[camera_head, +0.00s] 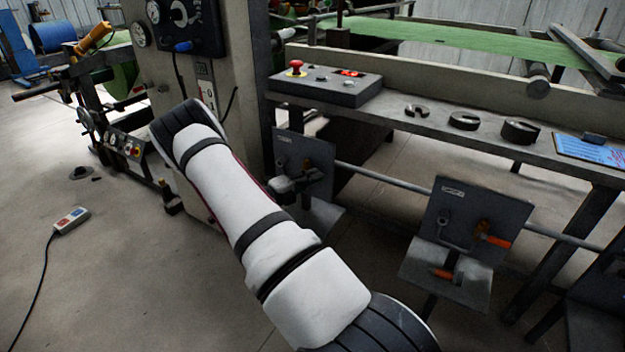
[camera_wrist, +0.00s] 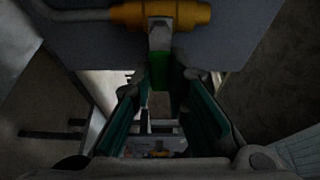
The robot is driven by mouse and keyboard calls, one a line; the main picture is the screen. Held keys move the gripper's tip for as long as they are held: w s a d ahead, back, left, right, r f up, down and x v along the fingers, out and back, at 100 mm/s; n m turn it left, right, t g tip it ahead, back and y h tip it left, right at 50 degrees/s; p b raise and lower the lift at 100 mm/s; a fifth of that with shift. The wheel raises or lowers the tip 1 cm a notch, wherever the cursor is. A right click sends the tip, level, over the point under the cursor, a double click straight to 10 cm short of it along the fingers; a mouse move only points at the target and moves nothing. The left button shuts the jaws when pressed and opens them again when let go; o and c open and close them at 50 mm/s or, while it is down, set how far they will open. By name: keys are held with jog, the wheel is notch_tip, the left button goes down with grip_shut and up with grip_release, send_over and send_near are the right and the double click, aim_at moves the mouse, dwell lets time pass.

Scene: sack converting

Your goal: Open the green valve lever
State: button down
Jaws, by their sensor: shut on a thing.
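The green valve lever (camera_wrist: 160,72) is a short green piece below a yellow-orange valve body (camera_wrist: 183,14) in the wrist view. A grey metal stem joins the two. My gripper (camera_wrist: 161,88) has its fingertips on both sides of the green lever and is shut on it. In the head view my gripper (camera_head: 292,184) is at the left grey valve panel (camera_head: 312,152) under the bench. The green lever cannot be made out there, hidden by my gripper and arm. How far the lever is turned is hard to tell.
A second valve panel (camera_head: 470,208) with orange-handled levers stands to the right. A pipe (camera_head: 390,180) runs between the panels. The bench (camera_head: 450,122) above holds a control box (camera_head: 325,87) with a red button. A grey cabinet (camera_head: 178,80) stands left. A pendant (camera_head: 71,220) lies on open floor.

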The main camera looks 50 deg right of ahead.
jog(key=n+p, duration=0.1)
jog(key=r+n+h+p, duration=0.1)
jog(key=n, duration=0.1)
jog(key=n+p, duration=0.1)
jog(key=shift+w+r+n+h, duration=0.2)
jog(key=shift+r+n+h, duration=0.15)
jog(key=shift+n+h, duration=0.05)
jog(key=c, duration=1.6)
grip_release()
jog(key=shift+o, duration=0.2)
jog(key=shift+a, duration=0.15)
jog(key=v, duration=1.2)
